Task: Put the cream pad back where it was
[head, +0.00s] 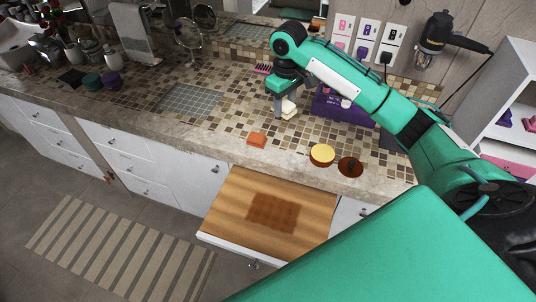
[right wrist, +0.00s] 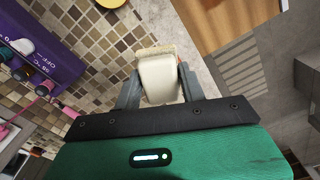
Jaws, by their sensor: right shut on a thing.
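The cream pad (head: 289,112) is in my right gripper (head: 281,106), over the tiled counter between the purple box and the orange block. In the right wrist view the pad (right wrist: 158,82) sits between the two grey fingers of the right gripper (right wrist: 158,92), which are shut on its sides. The fingers hide part of it in the head view. I cannot tell whether its lower edge touches the counter. My left gripper is not in view.
An orange block (head: 257,139), a yellow-topped round tub (head: 322,153) and a dark-topped round tub (head: 350,167) are near the counter's front edge. A purple box (head: 346,108) stands behind. A wooden board (head: 230,190) with a dark square patch juts out below. A grey grid mat (head: 192,99) lies left.

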